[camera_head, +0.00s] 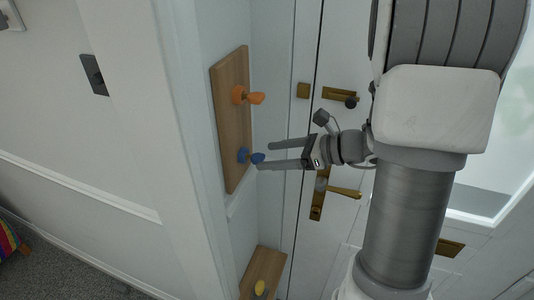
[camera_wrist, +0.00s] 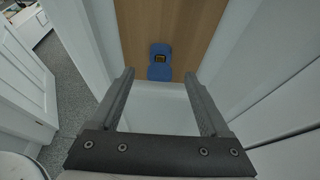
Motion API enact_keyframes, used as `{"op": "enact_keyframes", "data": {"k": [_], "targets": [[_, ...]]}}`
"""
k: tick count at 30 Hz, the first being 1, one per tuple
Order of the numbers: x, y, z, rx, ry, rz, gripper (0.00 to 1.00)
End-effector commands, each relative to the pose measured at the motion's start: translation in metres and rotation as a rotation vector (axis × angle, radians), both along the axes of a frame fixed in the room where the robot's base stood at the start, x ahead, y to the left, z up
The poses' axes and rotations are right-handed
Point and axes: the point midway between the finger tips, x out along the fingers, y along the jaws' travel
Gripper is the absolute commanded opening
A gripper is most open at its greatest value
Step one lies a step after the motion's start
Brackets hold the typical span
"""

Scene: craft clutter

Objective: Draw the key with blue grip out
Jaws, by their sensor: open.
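The key with the blue grip (camera_head: 257,158) sticks out of the lower part of a wooden board (camera_head: 231,125) on the wall. In the wrist view its blue grip (camera_wrist: 160,73) shows against the wood, with a small dark, yellowish mark on it. My gripper (camera_head: 265,156) is open and empty, with its fingers pointing at the board. In the wrist view my gripper (camera_wrist: 159,76) has the blue grip centred between its fingertips and seemingly just beyond them. I cannot tell whether they touch. The key's shaft is hidden.
An orange-gripped key (camera_head: 249,96) sticks out higher on the same board. A second wooden board (camera_head: 264,272) with a yellow grip (camera_head: 260,289) is below. A door with a brass handle (camera_head: 344,192) stands close to the right; a white wall corner is at the left.

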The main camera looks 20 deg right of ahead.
Motion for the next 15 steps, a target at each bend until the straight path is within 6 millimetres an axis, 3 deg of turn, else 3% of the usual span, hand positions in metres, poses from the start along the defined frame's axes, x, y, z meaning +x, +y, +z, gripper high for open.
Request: {"op": "enact_keyframes", "data": {"k": [6, 15], "targets": [[0.0094, 0.0135, -0.0067, 0.001, 0.002, 0.0, 0.8], [0.0105, 0.0149, -0.0077, 0.001, 0.001, 0.0, 0.8]]}}
